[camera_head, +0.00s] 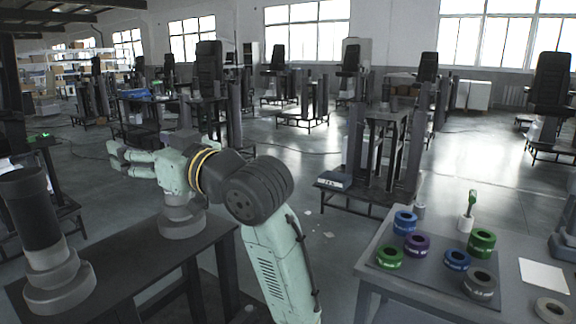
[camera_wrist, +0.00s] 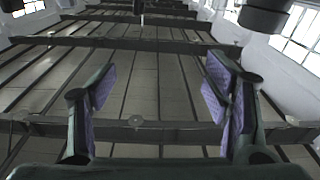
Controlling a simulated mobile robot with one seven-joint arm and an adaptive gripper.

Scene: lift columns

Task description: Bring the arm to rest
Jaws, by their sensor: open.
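My pale green arm crosses the middle of the head view, with its dark elbow joint raised. My gripper (camera_head: 122,157) is at the left of that view, above and beyond the dark bench (camera_head: 120,265), with its fingers toward the left.
A black column with a grey flange (camera_head: 55,284) stands on the dark bench at left. Open floor lies between bench and table.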

